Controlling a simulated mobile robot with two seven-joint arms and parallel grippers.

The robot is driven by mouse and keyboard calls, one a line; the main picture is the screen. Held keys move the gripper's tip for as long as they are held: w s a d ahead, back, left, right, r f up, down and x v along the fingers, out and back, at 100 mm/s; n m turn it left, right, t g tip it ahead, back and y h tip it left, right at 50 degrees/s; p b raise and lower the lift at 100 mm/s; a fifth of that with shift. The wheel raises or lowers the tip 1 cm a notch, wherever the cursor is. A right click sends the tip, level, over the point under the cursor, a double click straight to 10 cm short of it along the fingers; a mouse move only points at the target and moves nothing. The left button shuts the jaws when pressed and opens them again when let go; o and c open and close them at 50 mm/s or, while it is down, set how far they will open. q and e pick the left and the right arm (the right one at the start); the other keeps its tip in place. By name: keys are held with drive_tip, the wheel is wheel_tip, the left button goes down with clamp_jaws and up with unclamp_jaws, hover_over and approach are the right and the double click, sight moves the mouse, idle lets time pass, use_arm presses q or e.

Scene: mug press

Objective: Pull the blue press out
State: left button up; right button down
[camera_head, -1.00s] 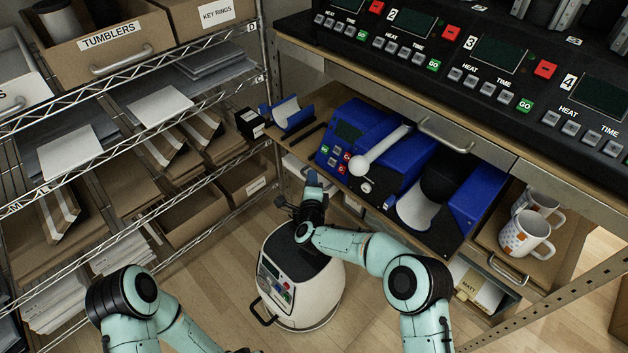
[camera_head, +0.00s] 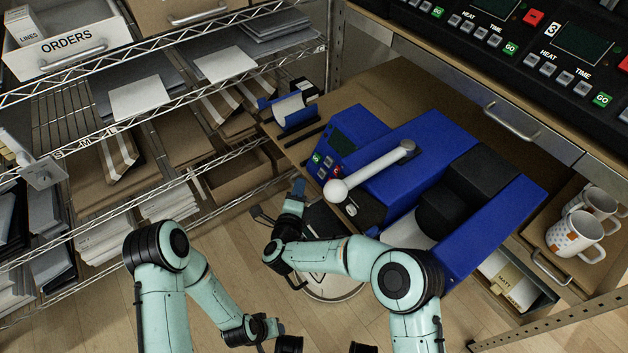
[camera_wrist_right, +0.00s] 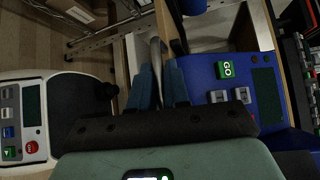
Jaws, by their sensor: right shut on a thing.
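The blue press (camera_head: 440,165), with a white ball-ended lever (camera_head: 370,170), stands on a brown pull-out shelf (camera_head: 385,85) under the counter. Its bare shelf surface shows behind it. My right gripper (camera_head: 297,190) is at the front left edge of the shelf, below the press's button panel. In the right wrist view the fingers (camera_wrist_right: 163,85) are shut on a grey metal handle (camera_wrist_right: 156,52); the press's blue panel (camera_wrist_right: 240,95) is just right of them. My left gripper (camera_head: 268,328) hangs low at the bottom, away from the press; its finger opening is unclear.
A blue cradle (camera_head: 296,112) sits at the shelf's left end, close to the wire rack (camera_head: 190,100). A white machine (camera_head: 335,288) stands on the floor below my right arm. White mugs (camera_head: 575,235) stand at right. Floor (camera_head: 225,245) is open between rack and machine.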

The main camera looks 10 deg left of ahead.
drive_tip(key=shift+s+a, duration=0.6)
use_arm(q)
drive_tip(key=shift+a, duration=0.1)
use_arm(e)
drive_tip(key=c, duration=1.2)
unclamp_jaws()
drive_tip(key=shift+w+d, duration=0.1)
drive_tip(key=shift+w, duration=0.05)
use_arm(q)
drive_tip(key=shift+g+h, duration=0.3)
drive_tip(key=shift+g, duration=0.2)
drive_tip(key=s, duration=0.1)
drive_tip(key=s+d+r+p, duration=0.1)
drive_tip(key=s+r+p, duration=0.1)
drive_tip(key=shift+d+r, duration=0.1)
drive_tip(key=shift+d, duration=0.2)
use_arm(e)
drive_tip(key=s, duration=0.4)
drive_tip(key=s+r, duration=0.1)
drive_tip(key=s, duration=0.4)
drive_tip(key=s+r, duration=0.1)
drive_tip(key=s, duration=0.3)
drive_tip(key=shift+s, duration=0.15)
